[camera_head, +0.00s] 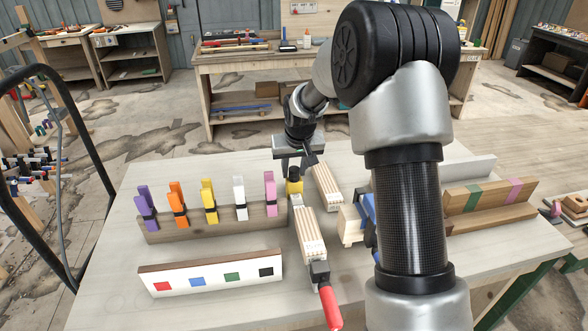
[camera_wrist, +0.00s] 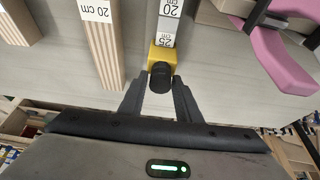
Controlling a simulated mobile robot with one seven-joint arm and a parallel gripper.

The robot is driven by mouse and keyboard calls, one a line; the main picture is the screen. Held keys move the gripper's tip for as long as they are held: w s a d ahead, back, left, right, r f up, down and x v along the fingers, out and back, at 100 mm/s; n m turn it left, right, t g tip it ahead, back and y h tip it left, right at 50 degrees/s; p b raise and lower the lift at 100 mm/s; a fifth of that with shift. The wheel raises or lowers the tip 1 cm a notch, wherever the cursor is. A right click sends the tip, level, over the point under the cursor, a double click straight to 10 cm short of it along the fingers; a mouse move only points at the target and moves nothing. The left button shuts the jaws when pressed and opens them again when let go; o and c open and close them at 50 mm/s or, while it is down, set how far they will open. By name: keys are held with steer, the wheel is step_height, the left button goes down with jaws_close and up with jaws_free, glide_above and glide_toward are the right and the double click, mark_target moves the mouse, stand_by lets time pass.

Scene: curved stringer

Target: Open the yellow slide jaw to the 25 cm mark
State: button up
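The yellow slide jaw (camera_wrist: 161,55) sits on a pale metal bar (camera_wrist: 168,28), with a black round knob (camera_wrist: 160,77) facing my gripper. In the wrist view a "25 cm" label shows directly beside the jaw, and a "20 cm" label lies farther along the bar. The jaw also shows in the head view (camera_head: 294,187), below my gripper (camera_head: 293,160). In the wrist view the two fingers of my gripper (camera_wrist: 160,84) flank the knob, and their tips appear to touch both its sides.
A laminated wooden strip (camera_wrist: 103,45) labelled "20 cm" lies beside the bar. Colored clamps (camera_head: 209,200) stand on a wooden rail (camera_head: 160,229) to the left. A white board with colored squares (camera_head: 215,276) and a red-handled clamp (camera_head: 329,307) are nearer. A striped wooden block (camera_head: 490,195) is right.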

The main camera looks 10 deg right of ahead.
steer(key=v, duration=1.7)
steer(key=shift+r, duration=0.3)
steer(key=shift+s, duration=0.1)
